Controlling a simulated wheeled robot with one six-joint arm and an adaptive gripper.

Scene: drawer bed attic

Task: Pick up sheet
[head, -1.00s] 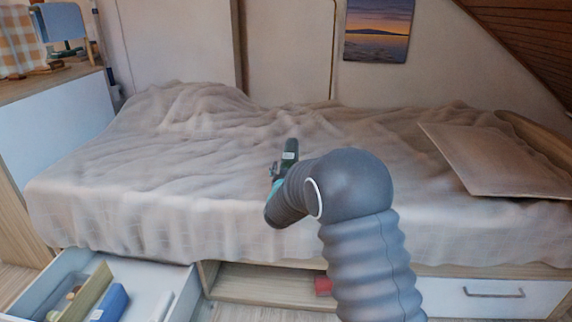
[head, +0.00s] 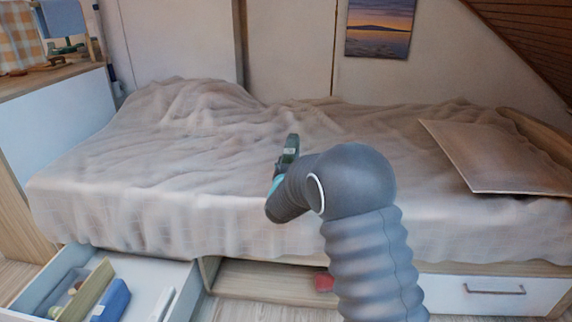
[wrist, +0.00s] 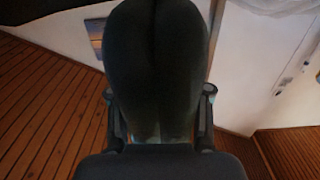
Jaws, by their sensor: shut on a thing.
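A wrinkled beige sheet (head: 150,195) covers the bed and hangs over its front edge. It is heaped at the far left. My gripper (head: 289,150) appears in front of the middle of the sheet in the head view, partly hidden by my arm. I cannot tell whether it touches the sheet. In the wrist view, my gripper's fingers (wrist: 160,125) are shut on a large dark rounded thing (wrist: 155,60) with a seam down its middle. It fills the space between them, and I cannot tell what it is.
A flat beige rectangle (head: 485,157) lies at the bed's right end. An open drawer (head: 180,275) with several items juts out at lower left. A closed white drawer (head: 495,298) is at lower right.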

